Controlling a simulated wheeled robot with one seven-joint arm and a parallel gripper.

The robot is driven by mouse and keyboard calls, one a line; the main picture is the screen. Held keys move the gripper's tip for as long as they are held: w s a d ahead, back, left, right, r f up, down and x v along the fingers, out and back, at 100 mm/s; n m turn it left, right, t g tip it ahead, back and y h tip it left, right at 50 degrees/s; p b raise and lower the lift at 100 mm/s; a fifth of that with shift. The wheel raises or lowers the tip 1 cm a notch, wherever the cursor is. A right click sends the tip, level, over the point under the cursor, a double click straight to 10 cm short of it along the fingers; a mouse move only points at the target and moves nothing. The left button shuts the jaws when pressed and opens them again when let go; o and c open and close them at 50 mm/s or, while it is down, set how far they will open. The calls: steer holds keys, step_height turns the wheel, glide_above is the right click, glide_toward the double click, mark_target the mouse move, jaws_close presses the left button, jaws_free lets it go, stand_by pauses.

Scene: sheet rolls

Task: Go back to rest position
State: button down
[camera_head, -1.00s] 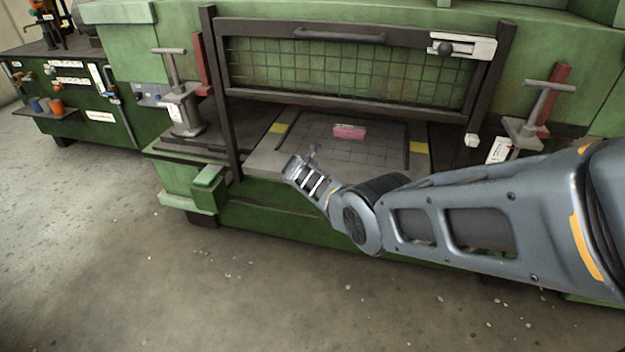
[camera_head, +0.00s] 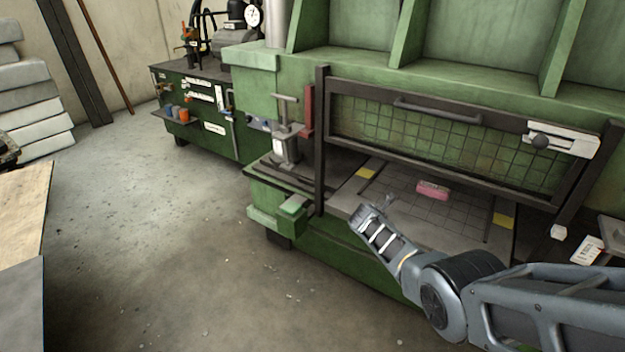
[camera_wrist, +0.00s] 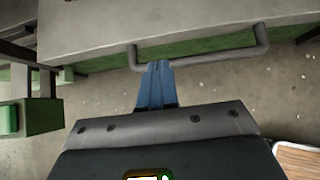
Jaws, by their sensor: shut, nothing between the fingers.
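My gripper (camera_head: 388,201) is at the end of my arm, in front of the green machine and near the front edge of its bed plate. In the wrist view its blue fingers (camera_wrist: 156,85) are together with nothing between them. The fingertips show close to a grey bar handle (camera_wrist: 200,60) on the machine's front; I cannot tell whether they touch it. A pink block (camera_head: 432,190) lies on the gridded bed plate (camera_head: 400,205), behind the gripper and apart from it.
The mesh guard (camera_head: 420,139) with its dark frame is raised above the bed. A green side block (camera_head: 291,211) juts out at the left front. A dark green bench (camera_head: 205,118) stands further back. Pale stacked slabs (camera_head: 35,110) are at far left. The concrete floor (camera_head: 160,250) between is open.

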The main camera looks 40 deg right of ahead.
steer(key=s+a+f+m+t+y, duration=0.15)
steer(key=s+a+f, duration=0.25)
steer(key=a, duration=0.4)
steer(key=s+a+f+m+t+y, duration=0.1)
steer(key=s+a+f+m+t, duration=0.15)
steer(key=s+a, duration=0.35)
steer(key=s+a+f+m+t+y, duration=0.1)
steer(key=s+a+f+m, duration=0.15)
steer(key=a+f, duration=0.45)
steer(key=s+a+r+m+t+y, duration=0.1)
steer(key=s+a+r+m+y, duration=0.2)
steer(key=s+a, duration=0.6)
steer(key=s+a+r+m+t, duration=0.2)
steer(key=s+a+r+m, duration=0.15)
steer(key=s+r, duration=0.4)
steer(key=s+a+r+m+t, duration=0.1)
steer(key=s+a+r+m, duration=0.1)
steer(key=s+a+r, duration=0.4)
steer(key=s+r+m+t, duration=0.1)
steer(key=s+r+m, duration=0.1)
steer(key=s+r, duration=0.2)
steer(key=s+r+m+t+y, duration=0.1)
steer(key=s+r, duration=0.3)
steer(key=r, duration=0.7)
steer(key=s+d+r+m+y, duration=0.1)
steer(key=s+r+m, duration=0.2)
steer(key=r, duration=0.5)
steer(key=shift+s+r+m+t, duration=0.15)
steer(key=shift+s+m+t, duration=0.25)
steer(key=shift+m, duration=0.1)
